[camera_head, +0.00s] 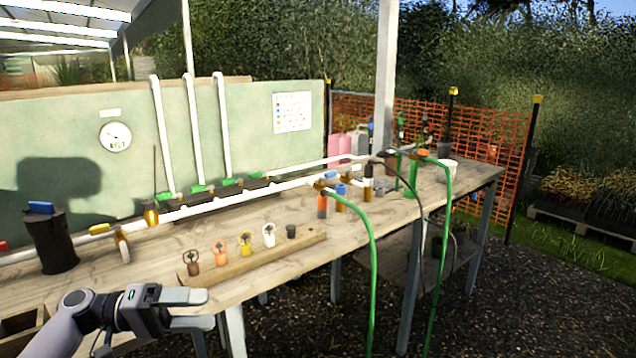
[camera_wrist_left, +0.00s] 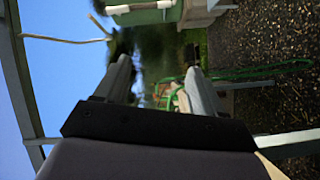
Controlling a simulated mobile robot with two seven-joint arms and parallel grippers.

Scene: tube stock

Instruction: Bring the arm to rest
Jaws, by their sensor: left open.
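My left gripper (camera_head: 205,309) is at the lower left in the head view, in front of the wooden workbench (camera_head: 262,283). Its two fingers point right and stand apart with nothing between them. In the left wrist view the same gripper (camera_wrist_left: 162,75) shows two separate fingers with an empty gap, and the bench scene lies sideways beyond them. My right gripper does not show in either view.
A wooden strip (camera_head: 250,258) with several coloured fittings lies near the bench's front edge. A black container (camera_head: 52,240) stands at left. A green hose (camera_head: 372,270) hangs off the front edge. Gravel ground (camera_head: 520,300) at right is open.

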